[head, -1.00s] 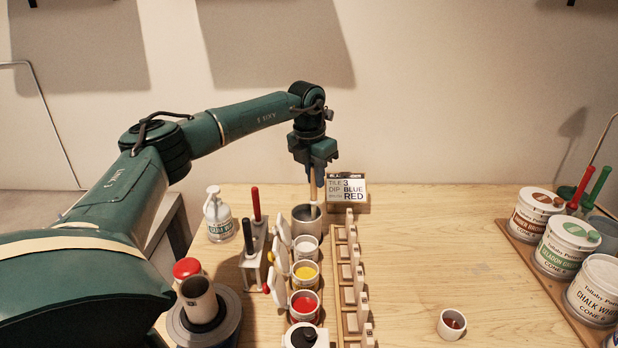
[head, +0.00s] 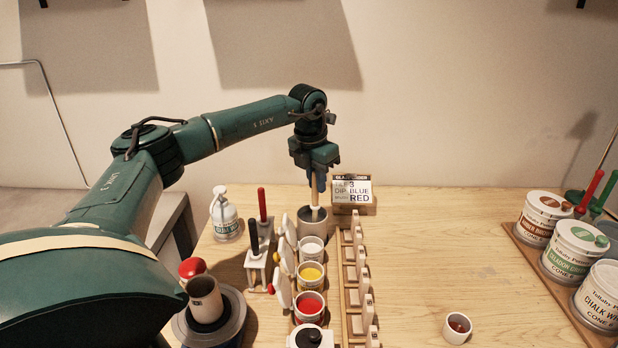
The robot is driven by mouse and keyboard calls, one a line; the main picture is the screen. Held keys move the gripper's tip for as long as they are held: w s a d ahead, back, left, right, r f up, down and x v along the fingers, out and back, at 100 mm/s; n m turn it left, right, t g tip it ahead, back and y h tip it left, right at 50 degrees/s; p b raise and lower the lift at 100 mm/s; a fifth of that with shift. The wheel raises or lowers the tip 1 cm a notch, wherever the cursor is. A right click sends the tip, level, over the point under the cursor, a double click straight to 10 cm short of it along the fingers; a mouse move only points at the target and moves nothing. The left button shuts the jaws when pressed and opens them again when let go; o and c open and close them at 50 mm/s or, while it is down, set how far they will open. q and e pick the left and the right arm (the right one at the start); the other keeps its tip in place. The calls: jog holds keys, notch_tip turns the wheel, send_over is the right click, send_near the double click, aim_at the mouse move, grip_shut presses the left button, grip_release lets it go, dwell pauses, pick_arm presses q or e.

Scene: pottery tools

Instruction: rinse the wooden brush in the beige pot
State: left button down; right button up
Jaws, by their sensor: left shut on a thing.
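My left gripper (head: 316,180) points down at the back of the table and is shut on the wooden brush (head: 315,198). The brush is upright, its pale handle showing below the fingers. Its lower end is at the mouth of the beige pot (head: 313,228), which looks dark inside. The bristles are hidden, and I cannot tell how deep they are. My right gripper is not in view.
Cups of white (head: 312,248), yellow (head: 310,275) and red glaze (head: 308,306) stand in front of the pot. A rack of tiles (head: 346,262) is right of them. A sign card (head: 352,193) stands behind. The table's middle right is mostly clear.

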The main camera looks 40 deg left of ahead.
pick_arm(q)
jog(key=shift+s+a, duration=0.1)
jog(key=shift+s, duration=0.15)
jog(key=shift+w+a, duration=0.65)
jog(key=shift+a, duration=0.05)
dwell(0.6)
jog(key=shift+r, duration=0.1)
